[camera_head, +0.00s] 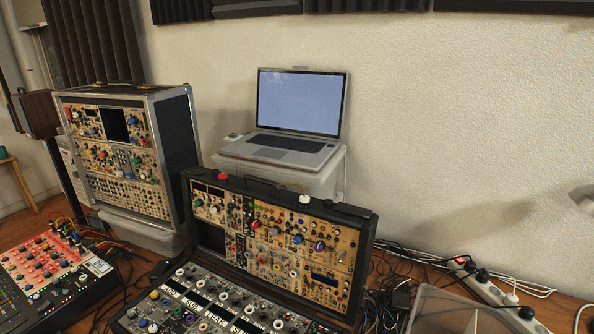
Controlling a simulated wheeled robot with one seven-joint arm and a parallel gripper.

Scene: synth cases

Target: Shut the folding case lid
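The folding case is black and stands open in the lower middle. Its lid (300,241) stands upright and leans back a little, with its inner face full of tan synth modules, knobs and a dark empty slot. A handle and small red and white knobs sit along the lid's top edge. The case base (205,303) lies flat in front, covered with knobs and small displays, and is cut off by the bottom edge. My gripper cannot be made out in this view.
A laptop (300,105) stands open on a pale stand behind the lid. A tall synth case (118,150) is at left, and a mixer (50,275) with cables is at lower left. Cables and a power strip (490,290) lie right. A grey part shows at the right edge.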

